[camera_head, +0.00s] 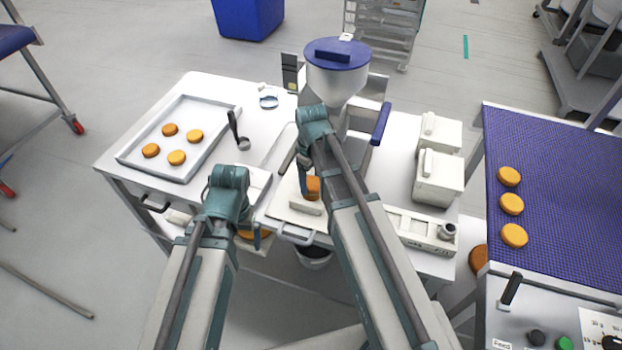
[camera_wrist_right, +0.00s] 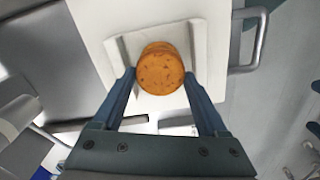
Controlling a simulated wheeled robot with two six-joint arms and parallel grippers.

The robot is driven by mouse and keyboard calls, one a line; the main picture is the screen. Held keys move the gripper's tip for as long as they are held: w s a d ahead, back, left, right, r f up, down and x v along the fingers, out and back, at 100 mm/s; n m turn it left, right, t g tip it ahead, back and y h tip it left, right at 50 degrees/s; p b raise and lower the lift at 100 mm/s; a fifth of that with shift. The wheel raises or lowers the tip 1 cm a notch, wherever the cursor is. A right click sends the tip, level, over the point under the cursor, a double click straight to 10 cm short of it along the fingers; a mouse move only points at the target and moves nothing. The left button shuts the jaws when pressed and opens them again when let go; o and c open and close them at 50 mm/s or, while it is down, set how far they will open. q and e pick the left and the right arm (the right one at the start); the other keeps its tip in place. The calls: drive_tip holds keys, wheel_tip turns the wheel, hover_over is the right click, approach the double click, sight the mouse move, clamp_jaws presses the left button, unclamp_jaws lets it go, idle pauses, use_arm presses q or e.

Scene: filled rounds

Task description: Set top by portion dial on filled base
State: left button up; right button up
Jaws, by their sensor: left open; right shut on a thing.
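An orange-brown round (camera_wrist_right: 160,74) is between the two fingers of my right gripper (camera_wrist_right: 159,78), over a white fixture (camera_wrist_right: 122,50) with raised walls. In the head view the round (camera_head: 313,188) shows only in part beside my right gripper (camera_head: 308,183). A second edge shows behind its face in the wrist view; I cannot tell whether a filled base lies under it. My left gripper (camera_head: 243,228) is open near the table's front edge, mostly hidden by its own wrist. A dark knob (camera_head: 447,232) sits on a white unit at the table's front right.
A tray (camera_head: 208,150) with several rounds lies at the left. A hopper (camera_head: 337,82) with a blue lid stands behind my right arm. White boxes (camera_head: 438,178) stand to the right. A blue conveyor belt (camera_head: 570,190) carries three rounds. A dark-handled tool (camera_head: 237,130) lies beside the tray.

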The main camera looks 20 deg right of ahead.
drive_tip(key=shift+f, duration=0.2)
drive_tip(key=o, duration=0.8)
drive_tip(key=shift+r, duration=0.1)
wheel_tip(320, 180, up, 7)
drive_tip(key=p, duration=0.6)
drive_tip(key=shift+p, duration=0.4)
drive_tip(key=shift+f, duration=0.2)
wheel_tip(320, 180, down, 7)
drive_tip(key=b, duration=0.6)
drive_tip(key=shift+r+b, duration=0.2)
drive_tip(key=shift+b, duration=0.2)
